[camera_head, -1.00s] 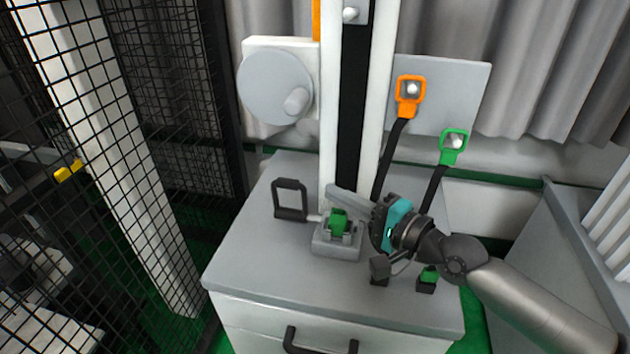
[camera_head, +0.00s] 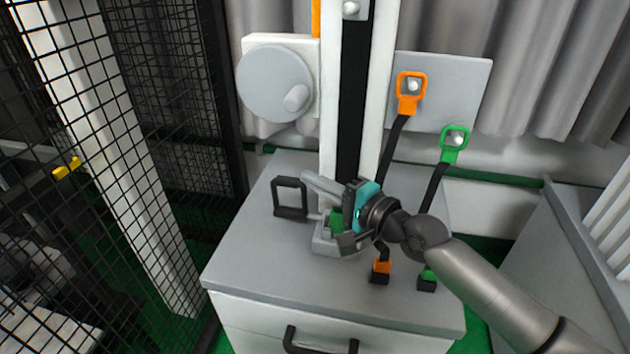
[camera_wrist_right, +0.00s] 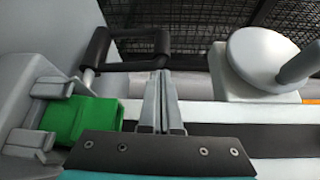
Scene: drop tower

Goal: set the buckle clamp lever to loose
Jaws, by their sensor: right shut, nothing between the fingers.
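The buckle clamp has a grey base (camera_head: 328,247) on the cabinet top, with a green block (camera_head: 336,219) in it. Its lever, a black loop handle (camera_head: 290,183), stands raised at the clamp's left side. My right gripper (camera_head: 306,177) is shut and empty, with its grey fingers reaching left above the clamp, beside the loop's upper right. In the right wrist view the shut fingertips (camera_wrist_right: 160,78) are close to one end of the black loop (camera_wrist_right: 128,46); I cannot tell if they touch. The green block (camera_wrist_right: 80,119) is left of them. My gripper partly hides the clamp in the head view. My left gripper is not in view.
A white post (camera_head: 385,45) rises behind the clamp. A grey wheel with a knob (camera_head: 270,82) is at its left. Orange (camera_head: 409,96) and green (camera_head: 453,148) strap loops hang on a plate at the right. Black mesh (camera_head: 100,120) borders the left.

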